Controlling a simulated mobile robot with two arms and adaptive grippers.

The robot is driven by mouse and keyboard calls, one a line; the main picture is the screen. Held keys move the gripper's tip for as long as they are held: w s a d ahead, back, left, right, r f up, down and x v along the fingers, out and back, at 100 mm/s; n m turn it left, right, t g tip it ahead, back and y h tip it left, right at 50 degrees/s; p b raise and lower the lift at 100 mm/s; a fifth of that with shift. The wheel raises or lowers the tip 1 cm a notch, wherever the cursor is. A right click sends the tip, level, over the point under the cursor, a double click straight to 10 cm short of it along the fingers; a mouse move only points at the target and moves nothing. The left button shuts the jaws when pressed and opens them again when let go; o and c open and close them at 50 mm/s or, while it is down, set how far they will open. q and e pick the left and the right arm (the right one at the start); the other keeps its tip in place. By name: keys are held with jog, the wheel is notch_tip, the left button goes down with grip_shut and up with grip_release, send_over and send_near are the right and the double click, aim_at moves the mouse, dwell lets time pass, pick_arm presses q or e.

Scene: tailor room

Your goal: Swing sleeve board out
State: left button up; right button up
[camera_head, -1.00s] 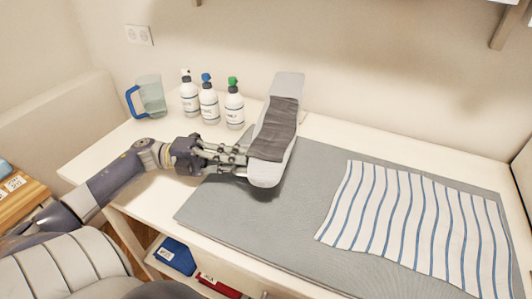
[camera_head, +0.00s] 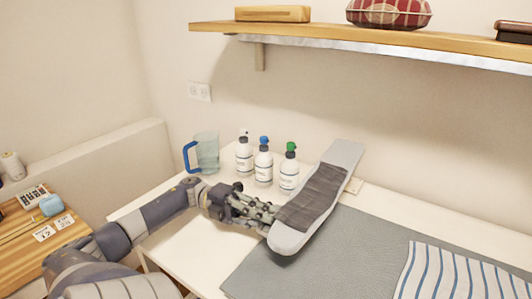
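The sleeve board (camera_head: 346,158) is a long, light grey padded board with a dark grey cloth band (camera_head: 312,198) across its middle. It reaches from the back of the table near the wall toward the front left, with its rounded near end (camera_head: 288,239) over the left edge of the grey mat. My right gripper is not in view.
Three white spray bottles (camera_head: 263,167) and a clear jug with a blue handle (camera_head: 206,153) stand behind my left gripper. A grey mat (camera_head: 340,262) and striped cloth (camera_head: 450,274) lie to the right. A wooden shelf (camera_head: 390,41) hangs above.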

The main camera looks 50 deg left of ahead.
pick_arm(q)
jog(key=shift+o, duration=0.8)
jog(key=shift+w+d+r, duration=0.1)
jog(key=shift+w, duration=0.05)
jog(key=v, duration=1.2)
